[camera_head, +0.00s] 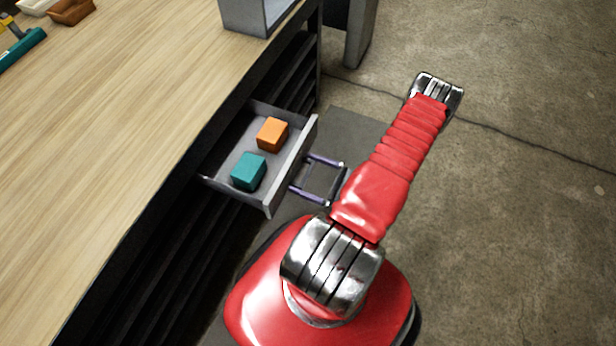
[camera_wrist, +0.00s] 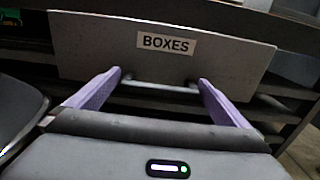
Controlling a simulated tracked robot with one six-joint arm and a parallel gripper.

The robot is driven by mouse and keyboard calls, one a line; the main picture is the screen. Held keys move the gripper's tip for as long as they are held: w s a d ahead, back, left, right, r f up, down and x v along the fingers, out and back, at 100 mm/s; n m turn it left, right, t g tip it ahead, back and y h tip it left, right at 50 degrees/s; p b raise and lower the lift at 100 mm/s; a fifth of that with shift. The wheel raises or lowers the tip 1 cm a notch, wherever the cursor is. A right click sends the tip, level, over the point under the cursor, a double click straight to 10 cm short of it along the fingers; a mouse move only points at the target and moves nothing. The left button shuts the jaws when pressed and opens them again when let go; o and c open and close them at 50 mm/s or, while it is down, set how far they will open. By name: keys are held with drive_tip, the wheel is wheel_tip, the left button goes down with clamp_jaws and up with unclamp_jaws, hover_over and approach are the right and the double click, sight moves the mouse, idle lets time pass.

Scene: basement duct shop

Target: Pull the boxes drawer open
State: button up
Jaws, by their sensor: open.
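The boxes drawer (camera_head: 290,168) stands out from under the workbench, with an orange box (camera_head: 272,134) and a teal box (camera_head: 248,171) inside. In the wrist view its grey front (camera_wrist: 225,60) carries a "BOXES" label (camera_wrist: 166,43). In the head view my gripper (camera_head: 299,172) is just in front of the drawer.
The wooden workbench top (camera_head: 120,110) fills the left, with a grey bin (camera_head: 245,15) at its far edge. The concrete floor (camera_head: 520,200) at the right is clear.

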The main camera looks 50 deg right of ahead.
drive_tip(key=v, duration=1.3)
drive_tip(key=shift+s, duration=0.35)
drive_tip(key=shift+d, duration=0.15)
idle(0.4)
